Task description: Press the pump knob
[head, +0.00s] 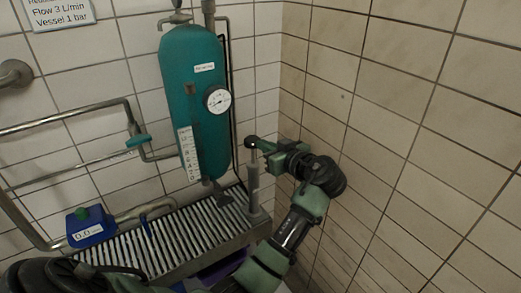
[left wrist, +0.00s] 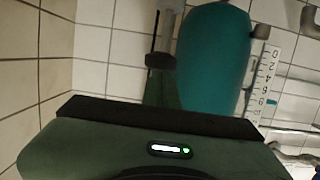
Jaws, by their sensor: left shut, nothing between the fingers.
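The pump is a slim grey upright cylinder (head: 254,187) at the right end of the slatted grate. A thin rod rises from its top to a round black knob (head: 251,142). My left gripper (head: 264,147) is shut and empty. It comes in from the right at about knob height, its tips at or just beside the rod and knob. I cannot tell whether they touch. My right gripper is not in view.
A teal pressure vessel (head: 194,100) with a round gauge (head: 218,100) hangs on the wall left of the pump. A blue box with a green button (head: 83,213) stands at the grate's (head: 190,238) left end. Pipes (head: 65,119) run along the left wall. A tiled wall (head: 400,150) closes off the right.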

